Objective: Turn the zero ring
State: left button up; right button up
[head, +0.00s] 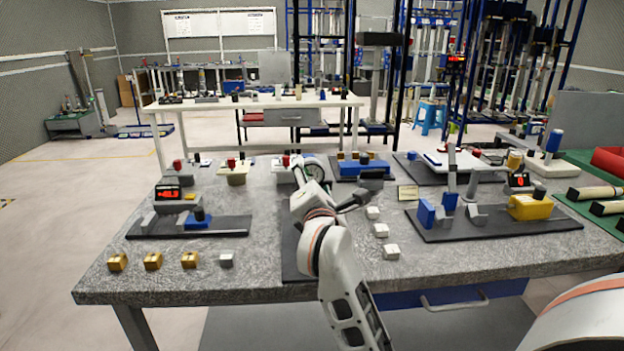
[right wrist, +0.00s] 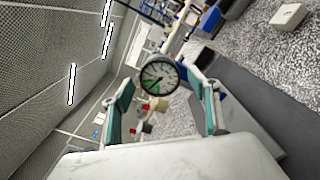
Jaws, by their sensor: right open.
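The fingers are spread wide, with visible gaps on both sides of the ring. In the head view my right gripper (head: 326,184) is over the middle of the table, and the gauge (head: 314,169) shows small and partly covered behind it. My left gripper is not in view.
The speckled grey table (head: 270,262) carries several fixtures. A black plate with a red display (head: 168,193) is at left, and a plate with a yellow block (head: 530,207) at right. Brass blocks (head: 153,261) line the front left. White blocks (head: 381,230) stand right of my arm.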

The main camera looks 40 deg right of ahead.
jog(key=v, duration=1.1)
jog(key=shift+s, duration=0.25)
